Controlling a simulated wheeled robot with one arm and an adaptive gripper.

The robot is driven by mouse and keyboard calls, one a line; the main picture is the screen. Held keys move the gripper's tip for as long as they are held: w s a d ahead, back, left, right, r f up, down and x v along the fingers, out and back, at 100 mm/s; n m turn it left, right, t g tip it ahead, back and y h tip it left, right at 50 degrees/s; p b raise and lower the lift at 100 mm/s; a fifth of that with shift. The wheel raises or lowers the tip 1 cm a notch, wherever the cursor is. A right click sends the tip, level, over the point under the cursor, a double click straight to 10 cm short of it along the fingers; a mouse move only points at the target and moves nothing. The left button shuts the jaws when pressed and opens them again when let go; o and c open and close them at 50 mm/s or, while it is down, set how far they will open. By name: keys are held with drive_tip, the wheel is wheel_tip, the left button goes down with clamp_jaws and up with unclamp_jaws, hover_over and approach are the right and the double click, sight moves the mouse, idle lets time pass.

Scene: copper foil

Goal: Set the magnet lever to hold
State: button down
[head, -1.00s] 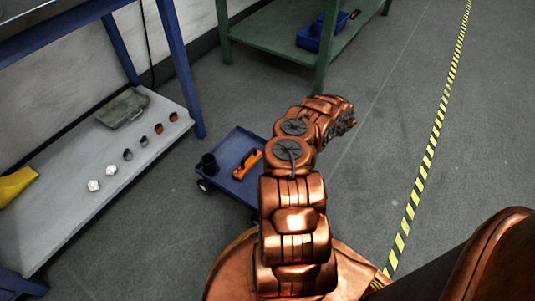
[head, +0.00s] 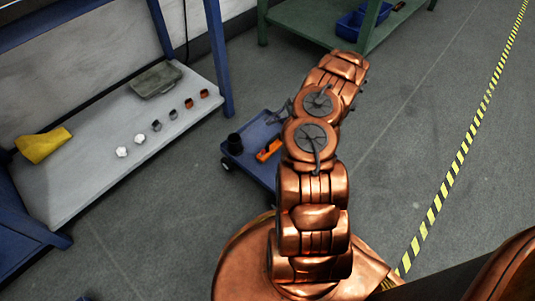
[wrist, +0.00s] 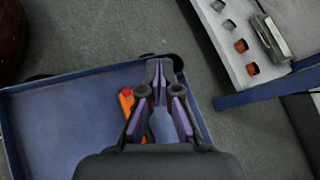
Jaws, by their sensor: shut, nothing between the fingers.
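My gripper (wrist: 160,72) is shut and empty in the wrist view, pointing over the blue cart (wrist: 60,120). An orange tool with dark parts (wrist: 126,104) lies on the cart, partly hidden behind my left finger. The same orange tool shows in the head view (head: 268,151), beside my arm. I cannot make out whether it carries the magnet lever; no lever position is readable. A black cup (head: 235,143) stands at the cart's left corner, and its dark rim shows behind my fingertips in the wrist view.
A shelf (head: 100,180) under the blue bench holds a grey case (head: 156,80), several small parts and a yellow item (head: 43,146). A green bench (head: 330,22) with a blue bin stands behind. The floor right of my arm is clear up to the striped tape.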

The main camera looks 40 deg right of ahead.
drive_tip(key=w+a+r+n+g, duration=0.2)
drive_tip(key=a+r+n+g, duration=0.35)
drive_tip(key=a+r, duration=0.95)
drive_tip(key=s+a+r+n+g+h, duration=0.1)
drive_tip(key=s+a+r+n, duration=0.25)
drive_tip(key=a, duration=0.25)
drive_tip(key=s+a+r+n+g+h, duration=0.1)
drive_tip(key=s+a+r+n+g, duration=0.2)
drive_tip(key=a, duration=0.4)
drive_tip(key=s+a+r+n+h, duration=0.2)
drive_tip(key=s+a+r, duration=0.1)
drive_tip(key=s, duration=0.4)
drive_tip(key=s+a+r+n+h, duration=0.1)
drive_tip(key=s+a+r+h, duration=0.15)
drive_tip(key=s, duration=0.45)
drive_tip(key=s+d+n+h, duration=0.1)
drive_tip(key=s+d+h, duration=0.1)
drive_tip(key=s, duration=0.5)
drive_tip(key=s+d+r+n+h, duration=0.1)
drive_tip(key=s+n+h, duration=0.1)
drive_tip(key=s, duration=0.5)
drive_tip(key=shift+s+d+r+h, duration=0.15)
drive_tip(key=shift+s+d+h, duration=0.2)
